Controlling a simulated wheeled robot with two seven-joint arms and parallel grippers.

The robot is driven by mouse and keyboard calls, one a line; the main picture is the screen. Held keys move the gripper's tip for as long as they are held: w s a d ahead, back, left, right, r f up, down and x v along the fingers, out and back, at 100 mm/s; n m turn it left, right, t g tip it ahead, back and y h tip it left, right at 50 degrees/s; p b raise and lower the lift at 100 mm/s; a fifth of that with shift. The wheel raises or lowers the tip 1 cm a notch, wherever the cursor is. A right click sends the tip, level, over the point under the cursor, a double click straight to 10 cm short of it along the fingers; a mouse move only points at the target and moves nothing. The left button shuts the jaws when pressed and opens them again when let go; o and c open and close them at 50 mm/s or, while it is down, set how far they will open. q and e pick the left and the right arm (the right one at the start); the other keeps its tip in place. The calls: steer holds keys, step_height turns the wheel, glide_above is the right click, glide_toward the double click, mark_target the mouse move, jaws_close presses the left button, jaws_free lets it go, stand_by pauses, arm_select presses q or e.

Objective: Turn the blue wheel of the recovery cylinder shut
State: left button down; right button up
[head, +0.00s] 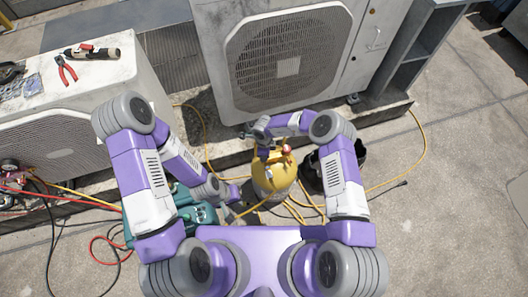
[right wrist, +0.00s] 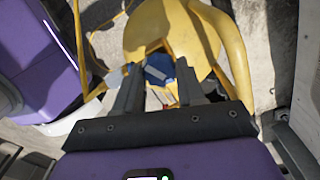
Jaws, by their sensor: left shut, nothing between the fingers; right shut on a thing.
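The yellow recovery cylinder (head: 275,180) stands on the ground in front of the large condenser. A red wheel (head: 287,149) shows at its top. My right gripper (head: 263,155) reaches over the cylinder's top from behind. In the right wrist view the blue wheel (right wrist: 158,68) lies between the fingertips of my right gripper (right wrist: 158,88), which is shut on it, inside the yellow collar. In the head view the blue wheel is hidden by my right gripper. My left gripper (head: 236,200) is low to the left of the cylinder, shut and empty, its fingertips hard to make out.
A black bucket (head: 350,165) stands right of the cylinder, partly behind my right arm. A teal machine (head: 195,215) sits to the left, with yellow hoses (head: 300,212) around. Red-handled pliers (head: 66,70) lie on the left condenser unit (head: 110,75). The concrete at right is mostly clear.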

steer(key=m+p, duration=0.1)
steer(key=m, duration=0.4)
steer(key=shift+m, duration=0.3)
steer(key=m+p, duration=0.1)
steer(key=m, duration=0.5)
steer(key=m+p, duration=0.1)
steer(key=m, duration=0.4)
steer(key=shift+m, duration=0.4)
steer(key=m+p, duration=0.1)
steer(key=m, duration=0.4)
steer(key=shift+m, duration=0.3)
steer(key=o, duration=1)
steer(key=shift+o, duration=0.2)
